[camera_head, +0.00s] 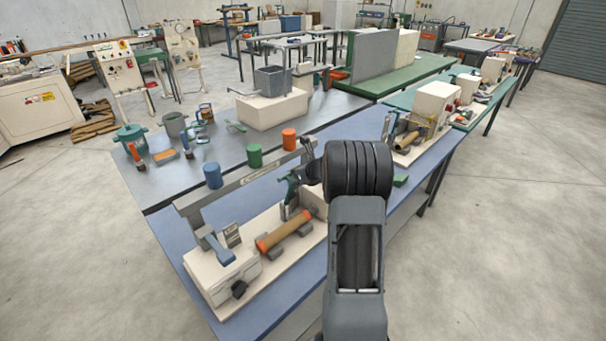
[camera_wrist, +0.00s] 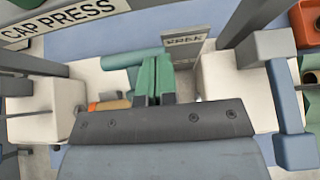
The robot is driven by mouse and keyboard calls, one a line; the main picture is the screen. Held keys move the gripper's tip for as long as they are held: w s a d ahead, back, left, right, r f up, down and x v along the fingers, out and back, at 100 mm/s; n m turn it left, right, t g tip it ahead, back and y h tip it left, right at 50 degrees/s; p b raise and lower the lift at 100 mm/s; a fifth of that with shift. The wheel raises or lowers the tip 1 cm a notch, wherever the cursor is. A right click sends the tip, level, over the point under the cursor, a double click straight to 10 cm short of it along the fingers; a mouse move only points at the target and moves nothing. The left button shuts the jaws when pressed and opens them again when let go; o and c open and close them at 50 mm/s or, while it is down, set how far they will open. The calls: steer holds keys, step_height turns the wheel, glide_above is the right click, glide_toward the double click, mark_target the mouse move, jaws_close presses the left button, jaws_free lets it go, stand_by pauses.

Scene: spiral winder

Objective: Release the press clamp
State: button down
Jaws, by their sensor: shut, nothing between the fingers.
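The press (camera_head: 232,275) stands on the blue bench, with a white block at the left end of its pale base. A blue clamp lever (camera_head: 218,248) sits on that block, and a blue lever also shows at the right of the wrist view (camera_wrist: 287,110). An orange-brown tube with brighter ends (camera_head: 284,231) lies in grey cradles on the base. My gripper (camera_head: 291,193) is above the right part of the press, apart from the lever. Its green fingers, also in the wrist view (camera_wrist: 154,80), are shut and empty.
A "CAP PRESS" sign (camera_wrist: 62,20) is on a rail behind the press. A small lettered plate (camera_wrist: 184,44) stands near the lever. A similar station (camera_head: 425,125) is further right.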

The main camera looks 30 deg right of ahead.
steer(key=shift+w+a+r, duration=0.15)
steer(key=shift+w+a, duration=0.05)
steer(key=shift+w, duration=0.7)
steer(key=s+r+p, duration=0.4)
steer(key=r+p, duration=0.2)
steer(key=r, duration=0.3)
steer(key=shift+s+d, duration=0.25)
steer(key=shift+d, duration=0.2)
